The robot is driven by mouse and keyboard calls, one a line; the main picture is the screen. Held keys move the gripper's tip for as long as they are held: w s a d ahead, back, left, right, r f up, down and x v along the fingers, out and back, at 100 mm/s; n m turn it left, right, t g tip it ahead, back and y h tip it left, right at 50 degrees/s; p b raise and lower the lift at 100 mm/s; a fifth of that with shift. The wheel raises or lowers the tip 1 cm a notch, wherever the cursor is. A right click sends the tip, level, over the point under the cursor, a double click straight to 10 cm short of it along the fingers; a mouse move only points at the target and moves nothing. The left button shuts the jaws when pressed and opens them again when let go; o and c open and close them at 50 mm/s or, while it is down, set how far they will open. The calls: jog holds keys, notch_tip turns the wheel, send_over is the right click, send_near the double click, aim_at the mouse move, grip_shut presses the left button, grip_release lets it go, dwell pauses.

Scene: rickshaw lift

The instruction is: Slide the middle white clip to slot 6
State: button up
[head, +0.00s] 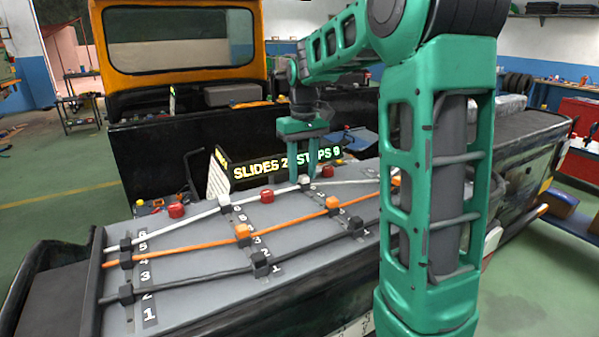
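A grey board (195,280) carries a white, an orange and a dark cable held by clips beside columns of painted slot numbers. One white clip (225,203) sits near the top of the second column, close to its highest numbers. Another white clip (305,181) sits further right near the top of the third column. My gripper (301,176) points down at this right-hand clip, its two fingers close to or around it. Whether the fingers press on the clip is too small to tell. The board's right part is hidden behind my arm.
Orange clips (242,232) and dark clips (260,263) sit on the other cables. Red knobs (176,211) lie along the board's back edge. A lit sign (287,166) reading "SLIDES 2" and "STEPS" stands just behind my gripper. A yellow-framed vehicle cab (180,80) rises behind.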

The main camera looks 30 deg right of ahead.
aim_at(303, 175)
notch_tip(303, 175, up, 11)
jog(key=shift+f, duration=0.15)
dwell(0.4)
dwell(0.5)
